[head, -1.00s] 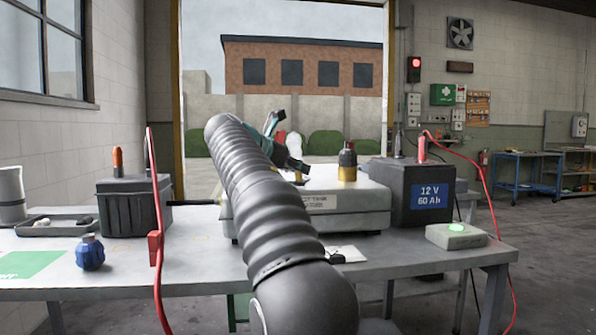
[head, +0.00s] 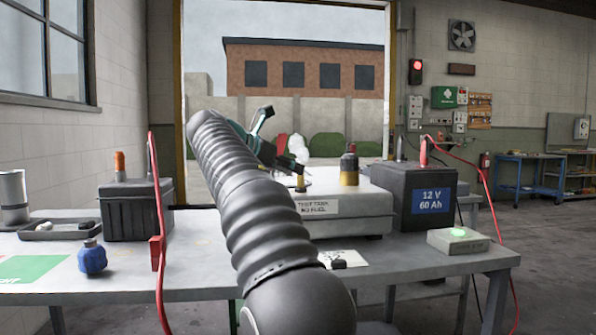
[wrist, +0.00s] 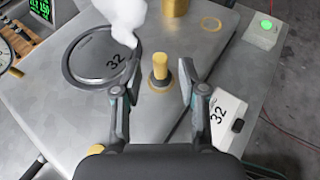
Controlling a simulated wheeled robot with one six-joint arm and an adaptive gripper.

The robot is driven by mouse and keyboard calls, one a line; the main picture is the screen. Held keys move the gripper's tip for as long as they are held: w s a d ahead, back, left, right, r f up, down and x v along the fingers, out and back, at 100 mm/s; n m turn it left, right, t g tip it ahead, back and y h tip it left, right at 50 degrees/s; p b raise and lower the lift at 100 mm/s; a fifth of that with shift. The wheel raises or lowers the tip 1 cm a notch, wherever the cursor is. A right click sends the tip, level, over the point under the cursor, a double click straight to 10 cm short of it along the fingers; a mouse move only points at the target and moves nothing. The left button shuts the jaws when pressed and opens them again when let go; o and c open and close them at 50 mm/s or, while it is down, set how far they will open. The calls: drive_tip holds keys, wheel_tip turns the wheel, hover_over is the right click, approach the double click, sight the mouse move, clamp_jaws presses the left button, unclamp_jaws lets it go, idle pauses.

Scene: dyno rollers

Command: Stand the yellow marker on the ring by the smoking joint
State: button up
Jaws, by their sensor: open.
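The yellow marker (wrist: 159,70), a small yellow post on a dark foot, stands upright on the tank top in the wrist view. A yellow ring (wrist: 151,87) shows around its foot. My gripper (wrist: 160,76) is open, with one finger on each side of the marker and a visible gap on both sides. In the head view the marker (head: 301,185) stands just below my gripper (head: 293,165). A white smoke-like puff (wrist: 123,15) is beside it at upper left, over a round grey plate marked 32 (wrist: 100,50); the joint itself is hard to make out.
A brass-and-black fitting (head: 348,170) stands on the tank (head: 355,203) right of the marker. A battery (head: 412,190) and a green-lit box (head: 458,240) are further right. A black battery (head: 135,212), a blue bottle (head: 92,257) and a red cable (head: 154,200) are left.

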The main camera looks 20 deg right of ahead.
drive_tip(key=p+v, duration=0.1)
drive_tip(key=v, duration=0.6)
drive_tip(key=shift+a, duration=0.35)
drive_tip(key=shift+s+r, duration=0.1)
drive_tip(key=shift+s, duration=0.1)
drive_tip(key=s+a+f+m+y, duration=0.3)
drive_tip(key=s+f+m, duration=0.4)
drive_tip(key=s+f, duration=0.4)
drive_tip(key=s+a+f+m+y, duration=0.3)
drive_tip(key=s+f+m+y, duration=0.2)
drive_tip(key=s+f, duration=0.6)
drive_tip(key=s+a+f+m+t+y, duration=0.1)
drive_tip(key=s+a+f+m+y, duration=0.2)
drive_tip(key=s+f+m, duration=0.7)
wheel_tip(320, 180, down, 5)
drive_tip(key=shift+s+f+y, duration=0.1)
drive_tip(key=shift+s+y, duration=0.7)
drive_tip(key=shift+s, duration=0.1)
drive_tip(key=shift+d, duration=0.15)
